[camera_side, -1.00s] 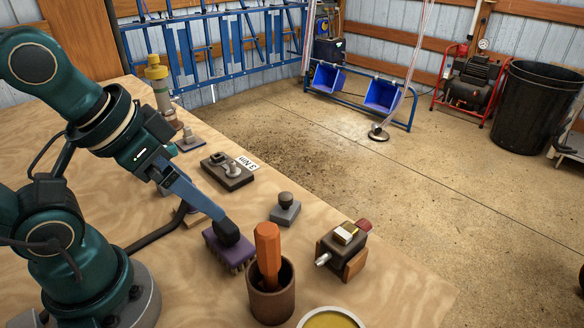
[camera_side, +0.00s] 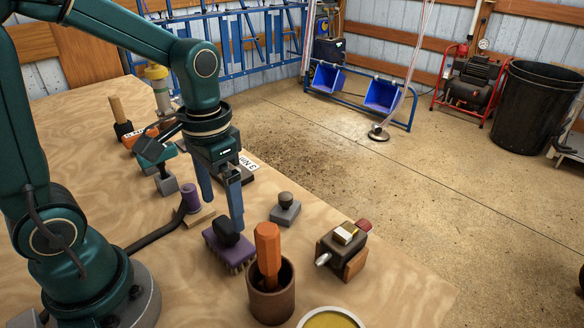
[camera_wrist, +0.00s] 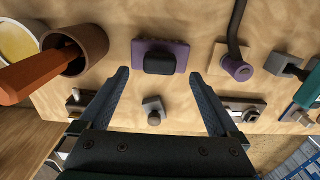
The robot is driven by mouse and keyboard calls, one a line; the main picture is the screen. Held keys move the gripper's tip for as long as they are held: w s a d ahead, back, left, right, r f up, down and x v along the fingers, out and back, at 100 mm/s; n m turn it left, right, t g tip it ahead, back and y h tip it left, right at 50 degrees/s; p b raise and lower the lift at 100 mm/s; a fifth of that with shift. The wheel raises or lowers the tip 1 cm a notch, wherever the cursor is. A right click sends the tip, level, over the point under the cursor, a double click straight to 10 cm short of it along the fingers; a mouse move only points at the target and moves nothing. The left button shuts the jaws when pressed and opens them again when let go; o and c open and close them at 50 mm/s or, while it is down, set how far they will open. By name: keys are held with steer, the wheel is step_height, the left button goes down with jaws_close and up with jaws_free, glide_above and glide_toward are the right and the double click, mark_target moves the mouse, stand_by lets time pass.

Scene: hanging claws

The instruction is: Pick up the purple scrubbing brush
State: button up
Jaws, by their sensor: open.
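The purple scrubbing brush (camera_side: 215,252) lies bristles down on the wooden bench, with a black knob-like handle (camera_side: 228,232) on top. In the wrist view the brush (camera_wrist: 178,48) is at top centre, its black handle (camera_wrist: 160,64) facing the camera. My gripper (camera_side: 221,217) points down above and slightly behind the brush. In the wrist view its two blue fingers (camera_wrist: 159,75) are spread wide and empty, with the brush just beyond their tips. In the side view one finger overlaps the brush handle; I cannot tell whether they touch.
A brown cup (camera_side: 257,300) holding an orange-handled tool (camera_side: 267,250) stands close right of the brush. A grey block with a dark knob (camera_side: 285,212), a vise-like device (camera_side: 340,245) and a purple cylinder (camera_side: 190,198) are nearby. A yellow-filled tin (camera_side: 330,320) is at the front.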

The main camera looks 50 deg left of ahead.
mark_target(225, 224)
steer(key=shift+f, duration=2.1)
jaws_close()
